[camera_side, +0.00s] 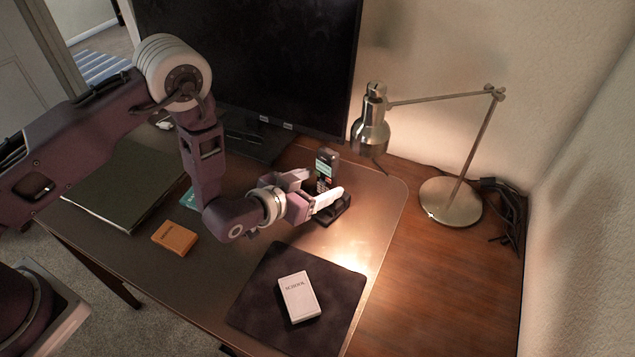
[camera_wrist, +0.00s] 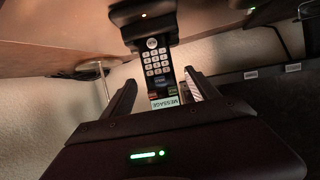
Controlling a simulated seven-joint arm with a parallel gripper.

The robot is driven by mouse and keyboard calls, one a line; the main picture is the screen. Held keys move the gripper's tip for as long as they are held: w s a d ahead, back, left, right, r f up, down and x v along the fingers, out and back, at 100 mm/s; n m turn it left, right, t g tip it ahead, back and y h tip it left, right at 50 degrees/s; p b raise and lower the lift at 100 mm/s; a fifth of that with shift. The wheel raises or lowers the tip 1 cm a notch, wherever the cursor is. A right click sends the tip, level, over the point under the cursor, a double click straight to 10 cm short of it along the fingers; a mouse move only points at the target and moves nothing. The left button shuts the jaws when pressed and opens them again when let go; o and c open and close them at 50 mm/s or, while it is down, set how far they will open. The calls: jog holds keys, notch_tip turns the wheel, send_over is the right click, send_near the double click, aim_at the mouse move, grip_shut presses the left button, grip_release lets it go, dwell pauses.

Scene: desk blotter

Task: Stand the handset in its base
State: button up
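The dark handset (camera_side: 327,163) stands upright in the side view, with a lit screen at its upper end. Its dark base (camera_side: 336,211) lies beneath it on the blotter, partly hidden by my gripper (camera_side: 329,199). How deep the handset sits is hidden.
A desk lamp (camera_side: 449,203) stands at the right and a monitor (camera_side: 255,60) behind. A white box (camera_side: 298,297) lies on a dark mat (camera_side: 262,290) in front. An orange box (camera_side: 174,237) and a green pad (camera_side: 110,190) lie left. The blotter right of the base is clear.

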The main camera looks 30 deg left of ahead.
jog(key=v, duration=0.7)
dwell(0.4)
notch_tip(320, 180, up, 8)
jog(key=w+a+n+g+y, duration=0.1)
jog(key=w+a, duration=0.1)
jog(key=w, duration=0.1)
jog(key=s+a+r+n+g+y, duration=0.1)
jog(key=s+a+r, duration=0.25)
jog(key=r, duration=0.25)
jog(key=s+a+r+g, duration=0.2)
jog(key=s+a+r, duration=0.15)
jog(key=r, duration=0.35)
jog(key=s+a+r+g+y, duration=0.1)
jog(key=s+a+r, duration=0.1)
jog(key=s, duration=1)
jog(key=s+a+r+n+g, duration=0.1)
jog(key=s+a+r+g, duration=0.1)
jog(key=s, duration=1)
jog(key=a+r, duration=0.1)
jog(key=a, duration=0.1)
jog(key=shift+a+y, duration=0.4)
jog(key=shift+r, duration=0.1)
